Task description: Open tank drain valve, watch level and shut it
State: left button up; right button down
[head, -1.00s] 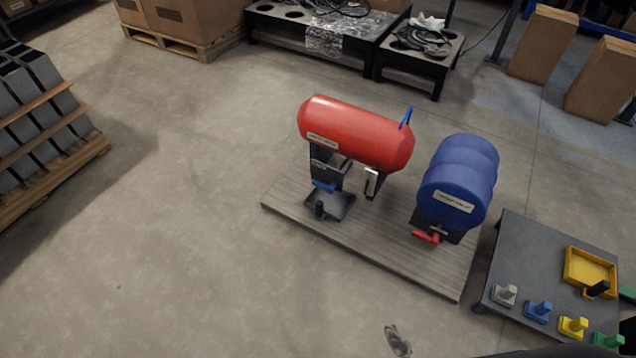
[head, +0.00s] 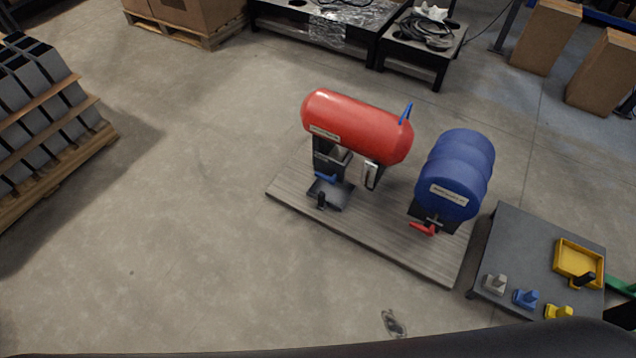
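A red tank (head: 358,122) lies on a dark stand on a grey slatted platform (head: 350,233). Under its left end is a blue valve handle (head: 325,177) above a dark tray with a black grip (head: 321,200). A pale upright gauge (head: 371,171) is fixed below the tank's right part; its level is too small to read. A blue handle (head: 406,112) stands on top at the right end. A blue drum (head: 455,177) lies beside it, with a red valve handle (head: 423,229) below its front. Neither of my grippers shows in the head view.
A dark table (head: 525,247) at the right holds a yellow tray (head: 578,262) and grey, blue and yellow handled pieces. Loaded pallets stand at the left edge and back left. Black benches and cardboard boxes line the back.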

aim_at(332, 180)
jog(key=i+j, duration=0.15)
jog(key=j, duration=0.2)
jog(key=i+j, duration=0.2)
jog(key=j, duration=0.15)
jog(key=i+j, duration=0.15)
jog(key=j, duration=0.2)
jog(key=i+j, duration=0.15)
jog(key=j, duration=0.2)
jog(key=i+j+z, duration=0.1)
jog(key=j, duration=0.25)
jog(key=i+j, duration=0.4)
jog(key=j, duration=0.3)
